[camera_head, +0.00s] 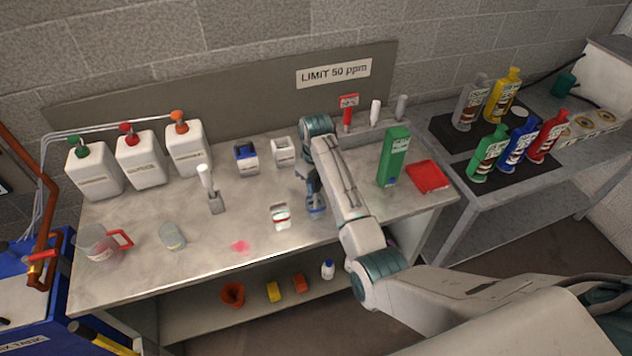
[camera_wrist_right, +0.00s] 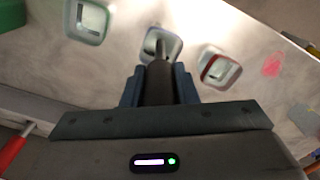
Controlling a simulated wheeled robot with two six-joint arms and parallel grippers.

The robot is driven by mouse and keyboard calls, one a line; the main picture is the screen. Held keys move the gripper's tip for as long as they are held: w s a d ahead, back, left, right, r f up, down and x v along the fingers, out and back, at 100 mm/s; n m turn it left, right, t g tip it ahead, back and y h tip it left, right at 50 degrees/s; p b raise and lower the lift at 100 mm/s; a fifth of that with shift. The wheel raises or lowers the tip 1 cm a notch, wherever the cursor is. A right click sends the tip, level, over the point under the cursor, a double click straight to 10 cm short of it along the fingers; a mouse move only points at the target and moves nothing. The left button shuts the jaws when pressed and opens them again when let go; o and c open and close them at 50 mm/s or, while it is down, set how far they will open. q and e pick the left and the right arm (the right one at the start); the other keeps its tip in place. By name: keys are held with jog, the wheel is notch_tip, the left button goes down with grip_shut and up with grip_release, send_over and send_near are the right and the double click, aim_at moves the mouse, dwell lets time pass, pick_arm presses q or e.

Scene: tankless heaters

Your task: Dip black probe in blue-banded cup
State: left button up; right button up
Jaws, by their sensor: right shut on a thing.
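My right gripper (camera_head: 312,186) is shut on the black probe (camera_wrist_right: 160,82), whose dark handle shows between the fingers in the right wrist view. The probe points down at the blue-banded cup (camera_wrist_right: 176,48), and its thin tip overlaps the cup's opening. I cannot tell how deep the tip is. In the head view the blue-banded cup (camera_head: 316,209) stands on the bench right below the gripper, partly covered. The probe is mostly hidden there. My left gripper is not in view.
A red-banded cup (camera_head: 280,217) stands close by; it also shows in the right wrist view (camera_wrist_right: 220,68). A greenish cup (camera_wrist_right: 88,22) is on the other side. A green box (camera_head: 394,157) and red tray (camera_head: 429,177) lie to the right. Upright probes (camera_head: 348,114) stand behind.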

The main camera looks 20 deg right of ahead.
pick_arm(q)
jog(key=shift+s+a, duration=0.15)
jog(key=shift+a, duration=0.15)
pick_arm(e)
jog(key=shift+f, duration=0.7)
dwell(1.4)
jog(key=shift+r+p, duration=0.4)
jog(key=shift+r, duration=1.05)
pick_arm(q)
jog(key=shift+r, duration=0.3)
pick_arm(e)
jog(key=shift+r, duration=3.6)
